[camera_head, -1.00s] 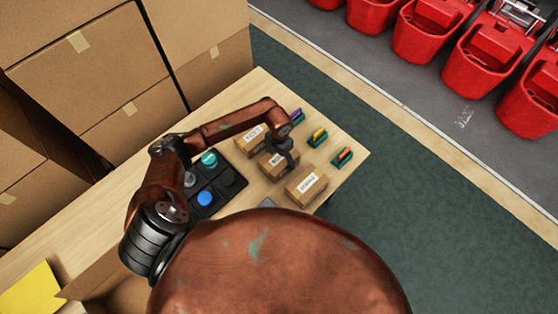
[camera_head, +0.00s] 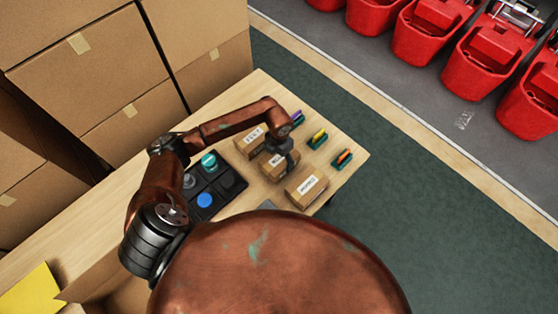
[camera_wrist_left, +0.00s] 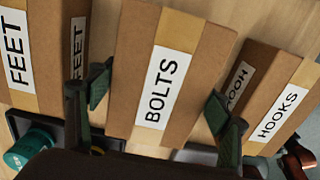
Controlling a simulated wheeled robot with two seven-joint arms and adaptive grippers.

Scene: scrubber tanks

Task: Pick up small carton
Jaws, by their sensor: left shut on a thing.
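Three small brown cartons with white labels stand in a row on the wooden table. The middle carton, labelled BOLTS (camera_wrist_left: 175,60), lies between the two fingers of my left gripper (camera_wrist_left: 160,105) in the left wrist view. In the head view my left gripper (camera_head: 284,157) is down at this middle carton (camera_head: 270,171) and partly covers it. The gripper is shut on it. The carton appears still at table level. The FEET carton (camera_wrist_left: 45,45) is on one side and the HOOKS carton (camera_wrist_left: 270,95) on the other. My right gripper is not in view.
A black tray (camera_head: 225,191) with teal and blue round items sits beside the cartons. Several small holders with coloured pieces, one at the table corner (camera_head: 342,160), stand on the far side. Large stacked boxes (camera_head: 110,70) rise at the left. Red buckets (camera_head: 430,30) stand beyond the table.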

